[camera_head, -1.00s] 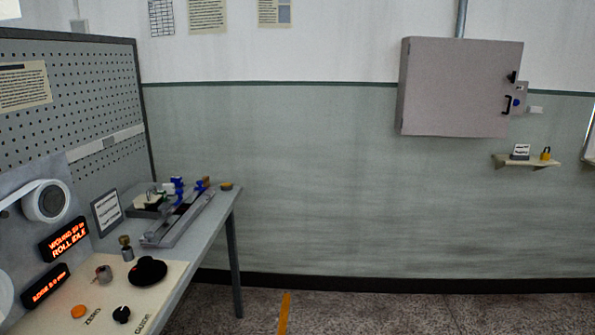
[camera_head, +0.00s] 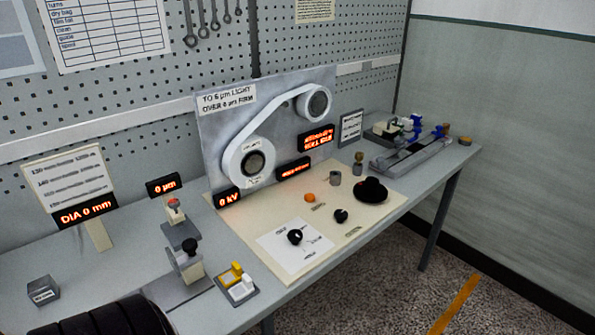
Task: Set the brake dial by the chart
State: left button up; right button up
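A black knob (camera_head: 295,237) sits on a white sheet (camera_head: 275,252) with small marks around it, on the cream panel of the bench. It looks like a dial, but its lettering is too small to read. A second black knob (camera_head: 341,215) stands behind it to the right. A ruled chart (camera_head: 105,35) with a blue header hangs on the pegboard at the upper left; its row words are only partly legible. Neither of my grippers is in view.
An orange button (camera_head: 310,197) and a wide black knob (camera_head: 371,189) share the panel. A winding plate (camera_head: 215,132) with two rolls stands behind. A yellow-and-white block (camera_head: 237,283), a post fixture (camera_head: 187,262) and dark ribbed cylinder (camera_head: 105,318) lie left. Floor shows at right.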

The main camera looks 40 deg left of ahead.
aim_at(295, 236)
jog(key=u, duration=1.45)
